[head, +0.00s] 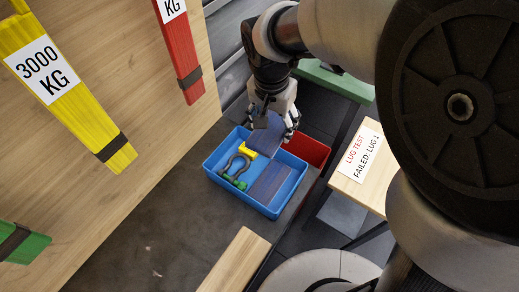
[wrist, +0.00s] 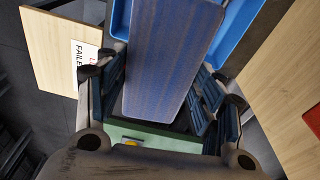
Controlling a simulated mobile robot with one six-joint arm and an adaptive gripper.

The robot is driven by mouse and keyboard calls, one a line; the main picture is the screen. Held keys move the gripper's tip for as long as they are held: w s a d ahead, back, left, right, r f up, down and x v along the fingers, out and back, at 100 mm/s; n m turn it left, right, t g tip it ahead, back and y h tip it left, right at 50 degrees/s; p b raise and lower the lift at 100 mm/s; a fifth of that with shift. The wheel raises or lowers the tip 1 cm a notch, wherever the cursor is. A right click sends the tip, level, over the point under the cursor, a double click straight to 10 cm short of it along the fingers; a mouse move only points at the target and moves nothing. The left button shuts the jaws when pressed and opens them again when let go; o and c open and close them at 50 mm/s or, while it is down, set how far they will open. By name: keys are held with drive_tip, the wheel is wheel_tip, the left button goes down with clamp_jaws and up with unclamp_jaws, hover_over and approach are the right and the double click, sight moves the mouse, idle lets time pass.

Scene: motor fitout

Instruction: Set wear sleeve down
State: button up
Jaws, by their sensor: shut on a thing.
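A dark blue, flat wear sleeve (head: 264,139) is between the fingers of my gripper (head: 270,128), over the far end of the blue tray (head: 212,174). In the wrist view the sleeve (wrist: 170,55) fills the space between the fingers of my gripper (wrist: 162,82), which is shut on it. The tray's rim (wrist: 238,32) shows behind it. A second dark blue sleeve (head: 271,183) lies in the tray's near right part. Whether the held sleeve touches the tray is unclear.
The tray also holds a dark shackle (head: 239,161) with a green pin and a yellow piece (head: 247,150). A red bin (head: 309,148) stands right behind it. A wooden board with a "LUG TEST FAILED" label (head: 361,152) is at right. Slings hang on the left panel (head: 170,120).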

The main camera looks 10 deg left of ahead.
sight(257, 131)
drive_tip(key=shift+m, duration=0.5)
drive_tip(key=s+a, duration=0.1)
drive_tip(key=a, duration=0.1)
drive_tip(key=s+a, duration=0.1)
drive_tip(key=shift+s+a+r, duration=0.15)
drive_tip(key=shift+s+a, duration=0.05)
drive_tip(key=shift+a, duration=0.15)
drive_tip(key=shift+w+a+f+b, duration=0.1)
drive_tip(key=shift+f+b, duration=3.15)
drive_tip(key=shift+f, duration=6.25)
drive_tip(key=shift+f, duration=0.1)
drive_tip(key=shift+f+b, duration=0.3)
drive_tip(key=shift+b, duration=0.1)
drive_tip(key=o, duration=1.2)
drive_tip(key=shift+c, duration=0.2)
drive_tip(key=shift+r, duration=0.15)
